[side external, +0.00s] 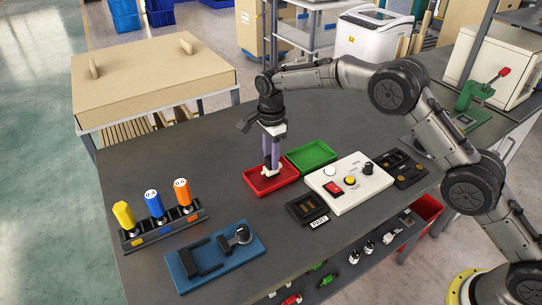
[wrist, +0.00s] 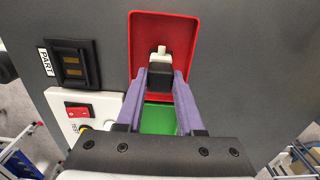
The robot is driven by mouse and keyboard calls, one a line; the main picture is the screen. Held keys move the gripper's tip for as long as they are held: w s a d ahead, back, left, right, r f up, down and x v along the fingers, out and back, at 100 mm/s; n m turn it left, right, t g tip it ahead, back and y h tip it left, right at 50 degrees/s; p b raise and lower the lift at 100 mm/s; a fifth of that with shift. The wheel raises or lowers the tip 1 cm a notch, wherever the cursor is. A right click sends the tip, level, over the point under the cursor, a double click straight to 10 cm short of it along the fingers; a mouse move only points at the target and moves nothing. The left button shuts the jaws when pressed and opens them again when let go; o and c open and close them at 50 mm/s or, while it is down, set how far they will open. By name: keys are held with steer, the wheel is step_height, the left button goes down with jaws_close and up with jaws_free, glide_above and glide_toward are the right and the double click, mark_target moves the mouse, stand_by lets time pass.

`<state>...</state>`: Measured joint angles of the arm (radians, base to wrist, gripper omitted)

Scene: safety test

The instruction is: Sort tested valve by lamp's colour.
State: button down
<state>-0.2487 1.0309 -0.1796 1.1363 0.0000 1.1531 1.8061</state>
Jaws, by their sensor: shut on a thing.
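My gripper (side external: 270,163), with purple fingers, points down over the red tray (side external: 250,181). In the wrist view my gripper (wrist: 160,76) is shut on the valve (wrist: 159,73), a small piece with a black body and a white stem. The valve is inside the outline of the red tray (wrist: 143,30); I cannot tell if it touches the floor. The green tray (side external: 312,155) is beside the red one and looks empty. The white test box (side external: 350,190) has a red switch, a yellow button, a black knob and a pale round lamp (side external: 330,170) that looks unlit.
A black part holder (side external: 307,208) labelled PART lies in front of the test box, and a dark panel (side external: 401,168) lies beyond it. A rack with yellow, blue and orange cylinders (side external: 163,229) and a blue fixture (side external: 214,256) stand on the left.

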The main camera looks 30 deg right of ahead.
steer(key=shift+f, duration=0.6)
steer(key=shift+c, duration=2.2)
jaws_free()
steer(key=shift+r, duration=3.55)
